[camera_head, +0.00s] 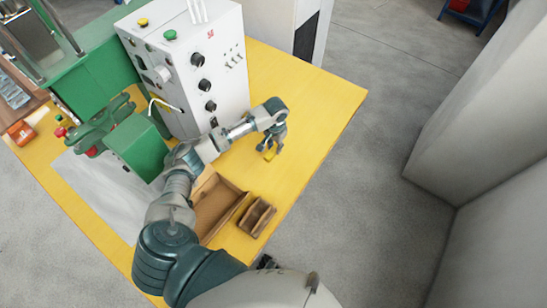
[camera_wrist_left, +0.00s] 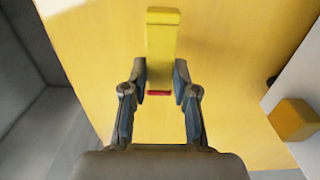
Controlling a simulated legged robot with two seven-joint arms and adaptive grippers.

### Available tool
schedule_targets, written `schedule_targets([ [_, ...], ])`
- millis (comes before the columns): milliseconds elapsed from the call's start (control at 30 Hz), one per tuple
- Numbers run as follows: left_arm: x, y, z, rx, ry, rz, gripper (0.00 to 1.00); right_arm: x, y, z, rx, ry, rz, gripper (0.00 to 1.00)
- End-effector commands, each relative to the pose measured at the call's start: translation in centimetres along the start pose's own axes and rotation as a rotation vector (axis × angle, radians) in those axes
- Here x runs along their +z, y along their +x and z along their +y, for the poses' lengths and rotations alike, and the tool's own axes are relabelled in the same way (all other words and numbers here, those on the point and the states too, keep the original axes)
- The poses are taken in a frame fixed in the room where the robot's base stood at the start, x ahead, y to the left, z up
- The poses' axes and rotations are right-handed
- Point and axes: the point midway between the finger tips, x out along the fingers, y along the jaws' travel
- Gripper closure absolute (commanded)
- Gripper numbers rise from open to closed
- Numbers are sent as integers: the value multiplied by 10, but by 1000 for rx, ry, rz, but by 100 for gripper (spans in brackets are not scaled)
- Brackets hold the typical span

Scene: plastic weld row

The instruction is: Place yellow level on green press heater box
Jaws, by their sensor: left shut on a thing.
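The yellow level (camera_wrist_left: 162,40) is a small yellow bar with a red strip at its near end. My left gripper (camera_wrist_left: 159,88) is shut on that near end, and the bar points away from the wrist. In the head view my left gripper (camera_head: 272,146) is over the yellow table, right of the press, and only a bit of the level (camera_head: 269,155) shows below the fingers. The green press (camera_head: 105,75) stands at the upper left. Its white box (camera_head: 190,60) with black knobs stands beside it; I cannot tell for certain whether this is the heater box. My right gripper is out of view.
A wooden tray (camera_head: 238,206) and a small wooden box (camera_head: 257,217) lie on the yellow table (camera_head: 325,105) near my arm. A green block (camera_head: 140,147) is left of the arm. The table's right part is clear.

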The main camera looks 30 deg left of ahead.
Motion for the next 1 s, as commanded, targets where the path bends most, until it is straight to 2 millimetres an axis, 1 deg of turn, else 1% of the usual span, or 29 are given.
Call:
schedule_targets([
  [33, 0, 7, 2, 0, 1, 0, 100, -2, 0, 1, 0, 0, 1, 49],
  [233, 0, 25, 3, 1, 1, -1, 100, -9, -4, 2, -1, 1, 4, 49],
  [400, 0, 51, 0, 4, 0, -1, 100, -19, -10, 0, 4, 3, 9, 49],
  [467, -1, 54, -1, 5, 0, 0, 100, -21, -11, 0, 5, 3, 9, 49],
  [633, -1, 54, -2, 6, 0, 1, 100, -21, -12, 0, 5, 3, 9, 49],
  [667, -1, 54, -2, 5, 0, 1, 69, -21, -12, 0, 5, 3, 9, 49],
  [700, -1, 53, -1, 4, 0, 1, 59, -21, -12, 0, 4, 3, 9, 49],
  [733, -1, 53, 0, 4, 0, 1, 52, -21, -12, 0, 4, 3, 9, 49],
  [767, -1, 53, 0, 4, 0, 1, 47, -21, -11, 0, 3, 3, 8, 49],
  [1000, -1, 52, 3, 0, 0, 1, 47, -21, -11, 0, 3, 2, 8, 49],
])
